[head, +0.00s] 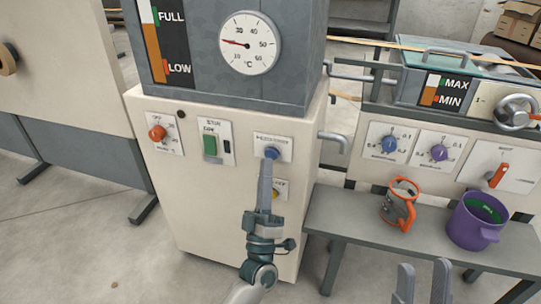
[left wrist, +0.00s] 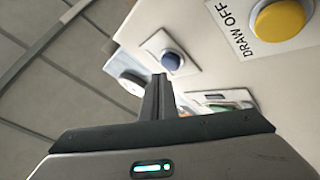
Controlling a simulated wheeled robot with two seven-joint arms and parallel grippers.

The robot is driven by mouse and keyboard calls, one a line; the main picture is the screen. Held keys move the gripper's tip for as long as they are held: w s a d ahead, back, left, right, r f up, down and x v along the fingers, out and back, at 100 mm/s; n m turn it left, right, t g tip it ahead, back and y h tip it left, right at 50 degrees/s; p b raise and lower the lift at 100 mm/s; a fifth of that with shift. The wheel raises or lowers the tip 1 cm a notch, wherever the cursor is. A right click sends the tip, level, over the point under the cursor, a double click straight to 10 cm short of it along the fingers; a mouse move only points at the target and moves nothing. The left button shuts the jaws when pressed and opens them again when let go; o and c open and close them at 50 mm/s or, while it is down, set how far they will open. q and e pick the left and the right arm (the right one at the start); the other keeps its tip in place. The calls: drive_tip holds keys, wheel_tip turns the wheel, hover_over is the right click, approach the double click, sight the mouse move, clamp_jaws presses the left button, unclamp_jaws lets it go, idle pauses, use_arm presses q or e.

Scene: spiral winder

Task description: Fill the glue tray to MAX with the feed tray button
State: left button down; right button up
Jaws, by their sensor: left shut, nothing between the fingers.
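A blue button (head: 271,153) sits on a white plate on the front of the cream cabinet; its label is too small to read. It also shows in the left wrist view (left wrist: 172,61). My left gripper (head: 266,168) is shut and empty, its tips right at or just below this button; I cannot tell whether they touch it. The glue tray (head: 485,60) is at the upper right under a glass lid. Its gauge (head: 445,90) shows a brown column reaching about the MIN mark, below MAX. My right gripper (head: 425,282) is open and empty at the bottom right.
A yellow DRAW OFF button (left wrist: 280,22) lies just below the blue one.

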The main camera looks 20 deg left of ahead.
use_arm(q)
drive_tip(key=shift+w, duration=0.85)
idle(7.2)
